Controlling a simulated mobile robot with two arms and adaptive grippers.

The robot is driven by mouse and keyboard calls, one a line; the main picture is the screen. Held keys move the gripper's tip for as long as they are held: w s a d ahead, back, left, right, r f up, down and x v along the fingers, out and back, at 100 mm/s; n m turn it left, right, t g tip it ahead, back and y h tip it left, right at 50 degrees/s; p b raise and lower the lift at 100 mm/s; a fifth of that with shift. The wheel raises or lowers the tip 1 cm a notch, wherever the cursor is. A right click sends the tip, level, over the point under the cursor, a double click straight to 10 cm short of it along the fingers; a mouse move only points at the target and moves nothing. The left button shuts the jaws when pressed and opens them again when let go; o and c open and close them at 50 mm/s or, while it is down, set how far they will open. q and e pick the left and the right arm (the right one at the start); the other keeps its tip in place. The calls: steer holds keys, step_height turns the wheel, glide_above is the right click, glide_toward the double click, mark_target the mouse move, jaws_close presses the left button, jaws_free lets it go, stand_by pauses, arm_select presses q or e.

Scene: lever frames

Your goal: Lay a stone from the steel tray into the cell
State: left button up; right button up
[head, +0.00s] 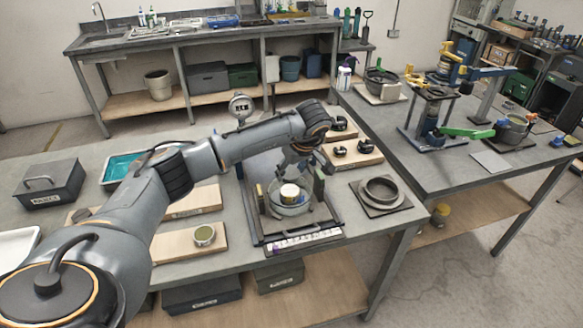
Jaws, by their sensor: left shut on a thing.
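My left gripper (297,172) points down above the cell (289,208), a round grey metal bowl in a dark frame on the near bench. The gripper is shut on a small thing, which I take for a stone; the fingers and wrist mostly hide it. A pale round top (289,191) shows inside the cell, just under the fingers. I cannot tell whether the held thing touches it. I cannot make out the steel tray for certain; a pale tray (16,246) is cut off at the left edge. My right gripper does not show.
A dial gauge (240,107) stands behind the cell. A grey ring on a plate (381,191) lies to its right. Wooden boards with small parts, one bearing a green-topped tin (204,235), flank it. A teal tray (121,169) and dark lidded box (48,184) are left.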

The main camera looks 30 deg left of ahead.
mark_target(291, 192)
arm_select(q)
steer(key=shift+f+b, duration=0.4)
steer(key=shift+f, duration=0.4)
steer(key=shift+f+b, duration=0.8)
steer(key=shift+f, duration=0.35)
steer(key=shift+f+b, duration=0.3)
steer(key=shift+f, duration=0.25)
steer(key=shift+f, duration=0.2)
steer(key=o, duration=1.3)
